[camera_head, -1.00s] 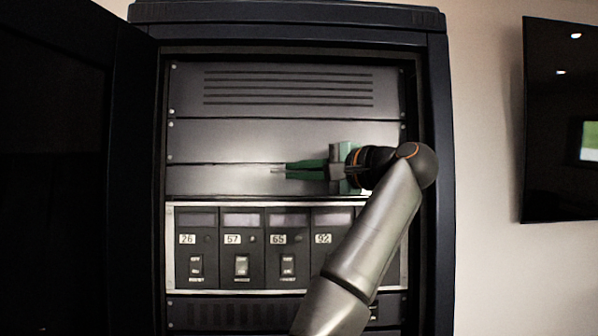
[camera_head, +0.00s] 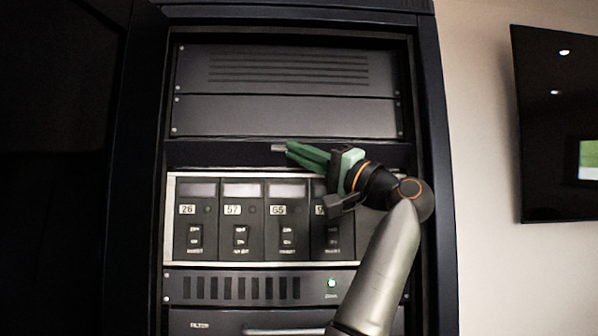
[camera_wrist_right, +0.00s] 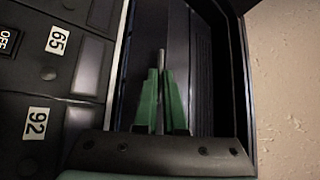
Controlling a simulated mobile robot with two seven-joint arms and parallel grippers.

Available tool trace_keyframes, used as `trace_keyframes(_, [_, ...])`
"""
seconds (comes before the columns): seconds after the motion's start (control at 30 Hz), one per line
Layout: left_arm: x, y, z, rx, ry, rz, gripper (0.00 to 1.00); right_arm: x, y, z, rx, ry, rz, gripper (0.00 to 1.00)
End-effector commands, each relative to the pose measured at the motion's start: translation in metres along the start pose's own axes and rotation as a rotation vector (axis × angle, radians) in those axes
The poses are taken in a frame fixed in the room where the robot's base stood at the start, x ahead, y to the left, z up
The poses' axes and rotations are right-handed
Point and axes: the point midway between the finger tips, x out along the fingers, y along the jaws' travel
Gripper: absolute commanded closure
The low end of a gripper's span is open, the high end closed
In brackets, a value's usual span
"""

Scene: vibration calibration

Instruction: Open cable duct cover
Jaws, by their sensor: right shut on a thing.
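The cable duct cover seems to be the narrow strip (camera_head: 220,153) between the plain grey panel and the numbered modules in the head view. It looks dark now, and I cannot tell how much is cover face and how much is open recess. My right gripper (camera_head: 286,151) reaches it from the right with green fingers. It is shut on a small pale handle (camera_head: 278,148). In the wrist view the right gripper (camera_wrist_right: 160,73) has its fingers together around the thin handle (camera_wrist_right: 161,56), with dark space around it. My left gripper is not in view.
The numbered modules (camera_head: 240,230) with switches sit just below the strip, and my right wrist overlaps the rightmost ones. The plain panel (camera_head: 285,116) is above. The open cabinet door (camera_head: 60,180) stands left. A wall screen (camera_head: 560,125) hangs right.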

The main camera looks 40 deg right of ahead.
Motion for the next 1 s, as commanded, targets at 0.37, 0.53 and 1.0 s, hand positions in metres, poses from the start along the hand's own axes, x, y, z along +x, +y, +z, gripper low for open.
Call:
trace_keyframes(0.37, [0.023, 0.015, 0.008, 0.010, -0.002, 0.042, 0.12, -0.011, 0.020, 0.010, -0.245, -0.002, -0.240, 1.00])
trace_keyframes(0.53, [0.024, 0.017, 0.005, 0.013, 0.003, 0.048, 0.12, -0.012, 0.025, 0.012, -0.335, -0.002, -0.334, 1.00])
trace_keyframes(1.0, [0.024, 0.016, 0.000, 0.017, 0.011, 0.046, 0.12, -0.015, 0.032, 0.015, -0.473, -0.002, -0.472, 1.00])
